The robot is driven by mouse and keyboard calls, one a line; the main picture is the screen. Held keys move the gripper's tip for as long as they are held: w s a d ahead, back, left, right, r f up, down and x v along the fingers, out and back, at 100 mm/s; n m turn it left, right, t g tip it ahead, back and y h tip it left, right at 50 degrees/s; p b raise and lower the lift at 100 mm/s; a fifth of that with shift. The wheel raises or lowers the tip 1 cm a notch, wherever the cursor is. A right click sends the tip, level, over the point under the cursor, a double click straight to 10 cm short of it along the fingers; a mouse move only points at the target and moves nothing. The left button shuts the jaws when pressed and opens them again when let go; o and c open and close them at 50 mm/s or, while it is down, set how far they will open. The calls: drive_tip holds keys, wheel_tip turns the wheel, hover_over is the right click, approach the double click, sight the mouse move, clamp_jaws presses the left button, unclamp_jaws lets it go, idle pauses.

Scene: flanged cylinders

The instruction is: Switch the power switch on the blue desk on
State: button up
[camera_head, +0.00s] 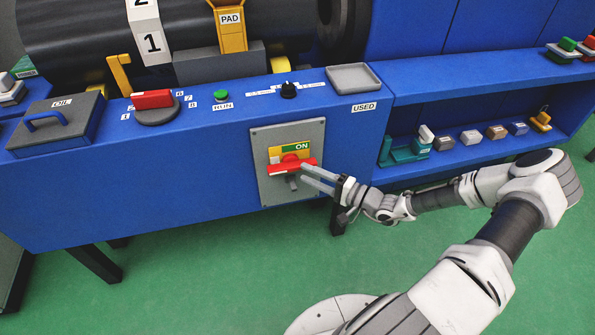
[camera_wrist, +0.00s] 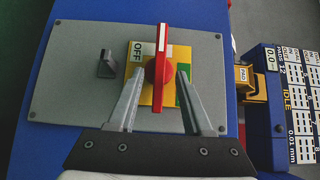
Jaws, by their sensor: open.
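The power switch sits on a grey panel (camera_head: 262,140) on the front of the blue desk (camera_head: 210,150). Its red handle (camera_head: 284,168) lies roughly level across a yellow plate, with a green ON label (camera_head: 301,147) above it. In the wrist view the handle (camera_wrist: 161,60) stands across the yellow plate, with the OFF label (camera_wrist: 138,52) on its left and a green patch partly hidden behind the right finger. My gripper (camera_head: 308,176) is open at the handle's right end. In the wrist view its fingers (camera_wrist: 160,76) straddle the handle, with gaps visible on both sides.
On the desk top are a red-handled selector (camera_head: 152,100), a green button (camera_head: 221,95), a black knob (camera_head: 288,90) and a grey tray (camera_head: 353,78). A shelf (camera_head: 470,165) with small objects is at right.

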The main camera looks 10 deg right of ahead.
sight(297, 169)
drive_tip(key=shift+x, duration=2.1)
clamp_jaws()
